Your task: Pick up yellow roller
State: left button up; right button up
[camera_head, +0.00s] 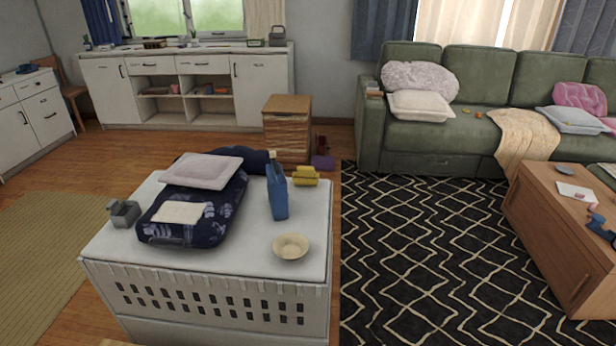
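A small yellow object (305,176), which looks like the yellow roller, is near the far right corner of a white chest top (312,220). It lies behind and to the right of a blue bottle (277,192). Its fine shape is too small to make out. Neither of my grippers is in view.
The chest also bears a dark patterned bundle (212,224), a pale cushion (203,170), a cream bowl (290,246) and a grey item (123,213). A patterned rug (430,250), a green sofa (480,135) and a wooden table (545,215) are right. Rug space is free.

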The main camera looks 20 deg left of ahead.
aim_at(305, 176)
jog(key=u, duration=0.95)
jog(key=i+l+z, duration=0.1)
jog(key=l+z, duration=0.35)
jog(key=i+l+z, duration=0.15)
jog(key=l+z, duration=0.3)
jog(key=i+l+z, duration=0.75)
jog(key=z, duration=0.15)
jog(key=i+u, duration=0.4)
jog(key=i+l+u, duration=0.2)
jog(key=i+u, duration=0.2)
jog(key=i, duration=0.05)
